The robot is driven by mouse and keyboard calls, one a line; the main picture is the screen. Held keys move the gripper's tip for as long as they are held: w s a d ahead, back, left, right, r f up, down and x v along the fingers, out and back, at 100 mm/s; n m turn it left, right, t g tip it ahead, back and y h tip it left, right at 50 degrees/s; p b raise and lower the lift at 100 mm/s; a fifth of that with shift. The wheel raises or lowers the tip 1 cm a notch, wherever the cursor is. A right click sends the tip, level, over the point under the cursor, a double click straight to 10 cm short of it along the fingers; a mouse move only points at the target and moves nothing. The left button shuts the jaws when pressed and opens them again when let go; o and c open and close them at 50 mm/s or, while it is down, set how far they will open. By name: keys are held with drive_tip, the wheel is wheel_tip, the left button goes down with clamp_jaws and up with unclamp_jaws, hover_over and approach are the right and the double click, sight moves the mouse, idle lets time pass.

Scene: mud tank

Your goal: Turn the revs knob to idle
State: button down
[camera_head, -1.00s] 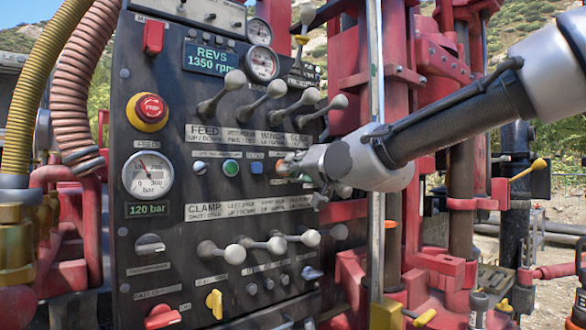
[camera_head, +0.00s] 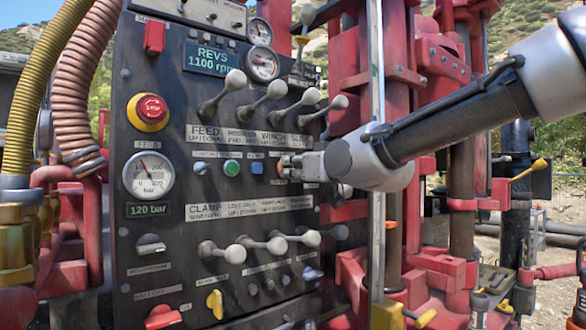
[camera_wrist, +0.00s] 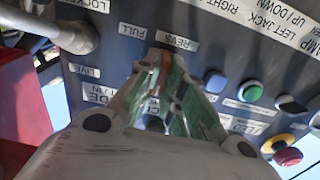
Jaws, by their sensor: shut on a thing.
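My gripper (camera_head: 288,166) is at the right side of the control panel (camera_head: 180,205), below the row of grey-knobbed levers. It is shut on the revs knob (camera_head: 281,168), whose orange edge shows at the fingertips; the fingers hide most of it. In the wrist view my gripper (camera_wrist: 165,66) reaches to the panel below the upside-down REVS label (camera_wrist: 178,41) and the FULL label (camera_wrist: 132,30). An orange strip of the revs knob (camera_wrist: 165,64) shows between the fingers. The display (camera_head: 213,60) reads REVS 1100 rpm.
A blue button (camera_head: 257,167) and a green button (camera_head: 232,166) sit just left of my gripper. Levers (camera_head: 310,97) stick out above and clamp levers (camera_head: 308,238) below. A red emergency stop (camera_head: 150,109) is at the upper left. A pale vertical post (camera_head: 376,90) stands right of the panel.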

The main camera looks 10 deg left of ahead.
drive_tip(key=shift+f, duration=0.1)
idle(0.4)
drive_tip(key=c, duration=1.5)
unclamp_jaws()
drive_tip(key=shift+c, duration=0.2)
drive_tip(key=shift+s+d, duration=0.1)
drive_tip(key=shift+d, duration=0.05)
drive_tip(key=v, duration=1.1)
drive_tip(key=shift+s+d, duration=0.25)
drive_tip(key=shift+s, duration=0.05)
